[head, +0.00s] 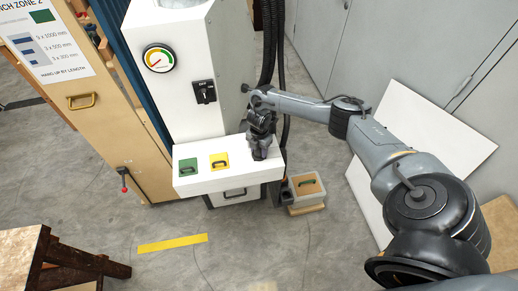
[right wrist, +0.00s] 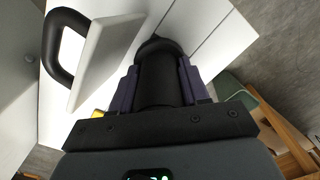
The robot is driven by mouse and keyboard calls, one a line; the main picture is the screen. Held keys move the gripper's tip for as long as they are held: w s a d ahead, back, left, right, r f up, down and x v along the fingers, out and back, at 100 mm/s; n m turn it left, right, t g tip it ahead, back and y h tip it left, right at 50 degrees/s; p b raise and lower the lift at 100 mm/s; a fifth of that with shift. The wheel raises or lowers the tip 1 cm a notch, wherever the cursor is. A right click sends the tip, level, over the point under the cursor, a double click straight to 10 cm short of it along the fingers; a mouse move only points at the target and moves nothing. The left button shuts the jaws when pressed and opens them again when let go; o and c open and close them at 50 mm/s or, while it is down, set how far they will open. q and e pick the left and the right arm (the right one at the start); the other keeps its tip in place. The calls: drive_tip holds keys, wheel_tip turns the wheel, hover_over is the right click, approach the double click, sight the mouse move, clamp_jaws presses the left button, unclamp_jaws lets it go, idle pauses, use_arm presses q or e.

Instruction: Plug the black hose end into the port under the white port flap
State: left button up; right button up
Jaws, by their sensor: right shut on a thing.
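My right gripper (head: 260,150) is over the right end of the white box top (head: 215,184). In the right wrist view, my right gripper (right wrist: 158,85) is shut on the black hose end (right wrist: 160,72), a thick black cylinder between its fingers. The far tip of the hose end meets the white surface; I cannot tell whether it sits in a port. The white port flap (right wrist: 105,60) stands raised beside it, with a black handle (right wrist: 52,50). The port itself is hidden. My left gripper is not in view.
A green flap (head: 188,167) and a yellow flap (head: 219,161) lie on the box top, left of my gripper. A white cabinet with a gauge (head: 158,58) rises behind. Black hoses (head: 283,60) hang close to my wrist.

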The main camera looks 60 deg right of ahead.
drive_tip(key=o, duration=1)
wheel_tip(320, 180, up, 10)
drive_tip(key=shift+r+p, duration=0.15)
drive_tip(key=shift+p, duration=0.95)
drive_tip(key=shift+r, duration=0.3)
